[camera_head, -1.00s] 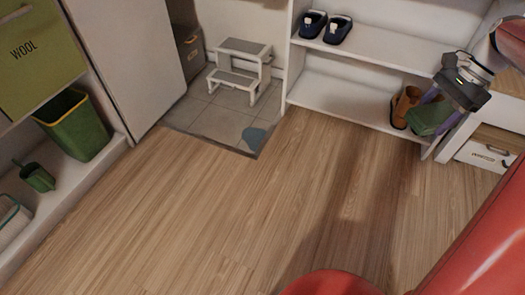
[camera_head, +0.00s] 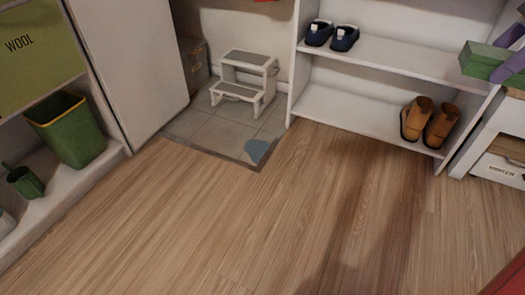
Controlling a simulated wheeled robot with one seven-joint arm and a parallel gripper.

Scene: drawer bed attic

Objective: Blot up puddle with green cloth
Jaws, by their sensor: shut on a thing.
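A blue puddle (camera_head: 256,150) lies on the grey tiles, near the edge where they meet the wood floor. My gripper (camera_head: 498,57) is at the right edge of the view, and only its purple fingers show. They are shut on the green cloth (camera_head: 481,54), which looks like a folded block. The cloth is in front of the right end of the shelf unit, far to the right of the puddle. The rest of my gripper is out of view.
A white step stool (camera_head: 243,80) stands on the tiles behind the puddle. A white shelf unit (camera_head: 385,105) holds blue shoes (camera_head: 331,35) and brown boots (camera_head: 428,121). A green bin (camera_head: 70,128) sits on a low shelf at left. The wood floor (camera_head: 250,220) is clear.

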